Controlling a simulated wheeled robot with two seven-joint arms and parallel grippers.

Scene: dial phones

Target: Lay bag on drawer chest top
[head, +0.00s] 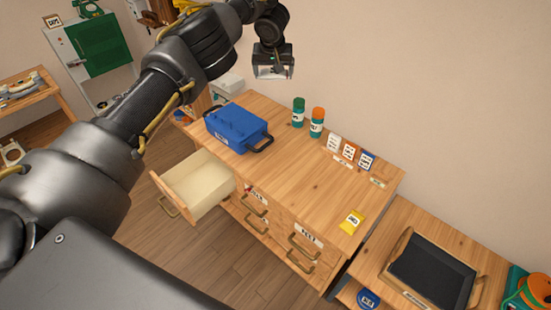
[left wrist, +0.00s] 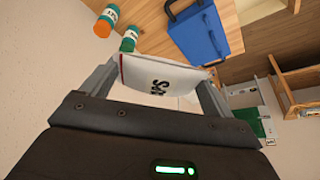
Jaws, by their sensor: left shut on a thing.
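My left gripper (head: 273,74) is high at the top of the head view, against the wall and above the back of the drawer chest. It is shut on a white bag (left wrist: 150,75) with black lettering, which shows between the fingers in the left wrist view. The bag is clear of any surface. In the head view it is mostly hidden by the gripper. The wooden drawer chest (head: 290,180) has a broad bare area in the middle of its top. My right gripper is not in view.
A blue toolbox (head: 238,127) stands on the chest's left end. Green (head: 298,113) and orange-capped (head: 317,122) bottles and small labelled boxes (head: 350,150) line the back. A yellow packet (head: 352,222) lies at the front right. One drawer (head: 200,185) hangs open. A black tray (head: 432,272) is at right.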

